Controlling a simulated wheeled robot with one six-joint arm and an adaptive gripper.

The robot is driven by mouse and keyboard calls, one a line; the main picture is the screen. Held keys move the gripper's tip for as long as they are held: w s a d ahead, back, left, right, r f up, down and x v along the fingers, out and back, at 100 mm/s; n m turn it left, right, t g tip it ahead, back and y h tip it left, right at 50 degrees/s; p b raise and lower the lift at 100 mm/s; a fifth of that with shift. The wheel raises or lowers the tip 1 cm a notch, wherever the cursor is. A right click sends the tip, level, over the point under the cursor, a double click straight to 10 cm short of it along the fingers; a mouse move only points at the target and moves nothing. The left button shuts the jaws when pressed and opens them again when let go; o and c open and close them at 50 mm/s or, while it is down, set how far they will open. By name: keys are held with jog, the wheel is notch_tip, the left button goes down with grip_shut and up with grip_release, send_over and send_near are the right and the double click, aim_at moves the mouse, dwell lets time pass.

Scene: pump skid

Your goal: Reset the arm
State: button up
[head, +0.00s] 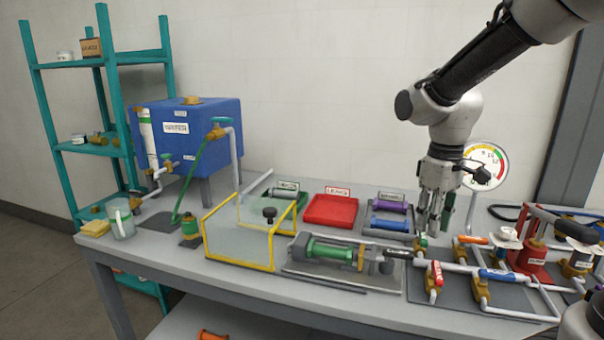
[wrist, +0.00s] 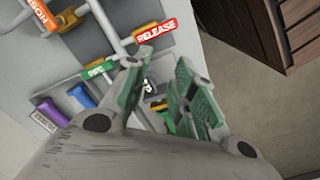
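My gripper (head: 433,222) hangs pointing down over the bench, right of the purple and blue cylinders' tray. In the wrist view, its two green-padded fingers (wrist: 164,62) stand apart with nothing held between them. My arm reaches in from the upper right in the head view. Below and beside the fingertips in the head view is the pipework, with a red-handled valve (head: 436,275) and a blue-handled valve (head: 497,275). The wrist view shows a red RELEASE tag (wrist: 156,32) close beyond the fingertips.
A green cylinder (head: 330,250) lies in a fixture at the bench front. A round gauge (head: 486,166) rises behind my gripper. A blue tank (head: 190,140) and teal shelf (head: 50,120) stand at left.

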jog(key=s+d+r+m+t, duration=0.2)
jog(key=s+d+r+m, duration=0.1)
jog(key=s, duration=0.4)
jog(key=s+d+r+m+t, duration=0.2)
jog(key=s+d+r+m, duration=0.1)
jog(key=s+d, duration=0.2)
jog(key=s, duration=0.2)
jog(key=shift+s+m+t, duration=0.3)
jog(key=shift+s, duration=0.05)
